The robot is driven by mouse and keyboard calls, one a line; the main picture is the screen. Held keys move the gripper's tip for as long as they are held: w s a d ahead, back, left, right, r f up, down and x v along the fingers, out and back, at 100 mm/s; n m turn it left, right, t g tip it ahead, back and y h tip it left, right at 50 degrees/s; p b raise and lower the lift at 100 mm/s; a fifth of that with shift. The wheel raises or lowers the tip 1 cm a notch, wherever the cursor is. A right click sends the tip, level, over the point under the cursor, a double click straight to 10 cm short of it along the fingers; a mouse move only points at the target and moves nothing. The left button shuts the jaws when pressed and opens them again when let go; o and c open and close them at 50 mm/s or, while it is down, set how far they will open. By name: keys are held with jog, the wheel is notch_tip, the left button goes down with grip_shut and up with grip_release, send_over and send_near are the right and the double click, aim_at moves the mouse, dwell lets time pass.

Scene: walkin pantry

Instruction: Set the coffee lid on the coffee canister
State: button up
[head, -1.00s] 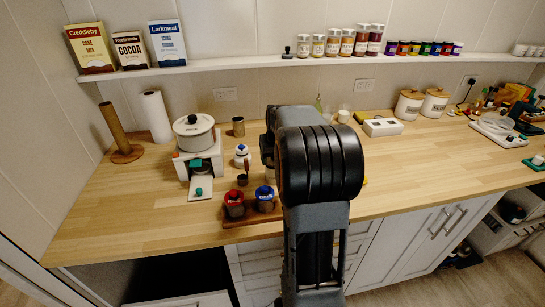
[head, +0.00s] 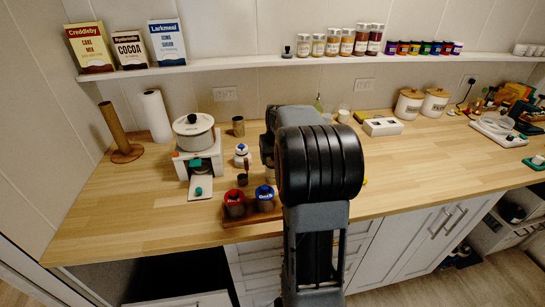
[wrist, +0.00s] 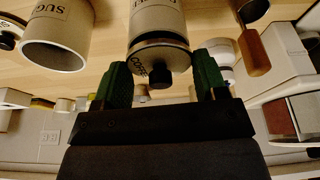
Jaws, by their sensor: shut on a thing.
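In the wrist view, my gripper (wrist: 162,82) has its green fingers on either side of the coffee lid (wrist: 160,55), a pale disc with a black knob and dark lettering. It is shut on this lid. A pale canister (wrist: 158,18) stands right behind the lid, lined up with it. In the head view my arm hides the gripper, the lid and most of the canister.
An open sugar canister (wrist: 55,40) stands close on the left in the wrist view, with another lid (wrist: 8,38) beside it. A wooden-handled tool (wrist: 254,48) is at the right.

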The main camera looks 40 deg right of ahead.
jog(key=shift+f+b, duration=0.35)
jog(key=shift+f, duration=0.1)
dwell(0.6)
jog(key=o, duration=1)
jog(key=shift+o, duration=0.4)
jog(key=shift+r, duration=0.2)
jog(key=shift+s+r+p, duration=0.1)
jog(key=shift+r+p, duration=2.65)
jog(key=shift+r, duration=0.6)
